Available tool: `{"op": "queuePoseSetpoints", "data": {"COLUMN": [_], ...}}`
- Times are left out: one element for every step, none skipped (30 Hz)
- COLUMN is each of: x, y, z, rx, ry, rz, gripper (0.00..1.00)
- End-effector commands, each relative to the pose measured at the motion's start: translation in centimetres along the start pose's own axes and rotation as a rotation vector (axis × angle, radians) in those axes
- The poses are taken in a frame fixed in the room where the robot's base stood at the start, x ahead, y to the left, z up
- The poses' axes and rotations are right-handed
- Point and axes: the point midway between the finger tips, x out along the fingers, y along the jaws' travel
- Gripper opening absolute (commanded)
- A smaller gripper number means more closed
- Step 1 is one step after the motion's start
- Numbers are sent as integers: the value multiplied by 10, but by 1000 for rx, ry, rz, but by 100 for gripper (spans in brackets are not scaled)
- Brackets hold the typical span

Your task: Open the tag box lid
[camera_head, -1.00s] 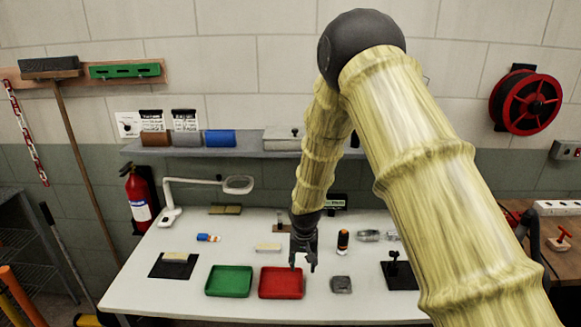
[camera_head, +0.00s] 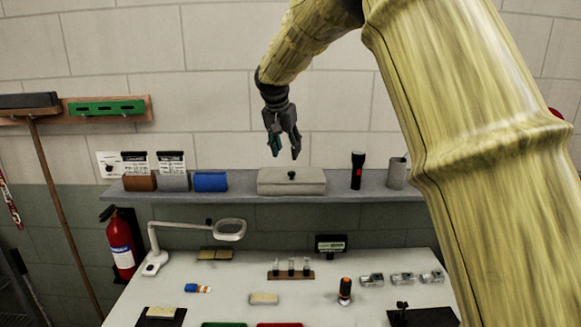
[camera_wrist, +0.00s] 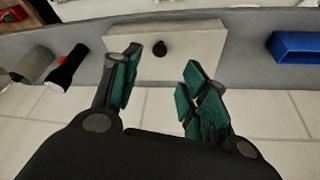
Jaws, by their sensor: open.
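The tag box is a low, pale grey box (camera_head: 291,186) on the wall shelf, with a small dark knob (camera_head: 291,175) on its lid. The lid lies flat on the box and looks shut. My gripper (camera_head: 285,152) is open and empty, pointing down just above the box in the head view. In the wrist view, the box (camera_wrist: 188,60) lies beyond my open gripper (camera_wrist: 158,75). The knob (camera_wrist: 159,48) shows there between the two fingers, nearer the left one. I see no contact between the fingers and the knob.
On the shelf (camera_head: 335,191), a blue bin (camera_head: 211,181) stands left of the box; a black torch (camera_head: 357,170) and a grey cup (camera_head: 397,173) stand right. The wall is close behind. Below is a white table (camera_head: 225,291) with a lamp (camera_head: 153,250) and small parts.

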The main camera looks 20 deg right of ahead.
Motion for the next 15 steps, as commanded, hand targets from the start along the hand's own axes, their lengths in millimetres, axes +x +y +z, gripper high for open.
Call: {"op": "queuePoseSetpoints", "data": {"x": [6,11,18,23,28,34,39,44,50,55,59,65,68,71,75], "y": [0,0,1,1,1,2,2,2,2,2,3,3,3,3,3], "z": [0,0,-1,-1,-1,-1,-1,-1,-1,-1,-1,-1,-1,-1,-1], "rx": [-1,-1,0,0,0,1,1,1,0,0,1,2,2,2,2], "ry": [-3,-3,-3,-3,-3,-3,-3,-3,-3,-3,-2,-2,-3,-2,-1], "rz": [1,1,2,2,1,1,1,0,1,1,1,1,1,1,1], "gripper": [44,44,44,44,44,44,44,44,44,44,44,44,44,44,44]}}
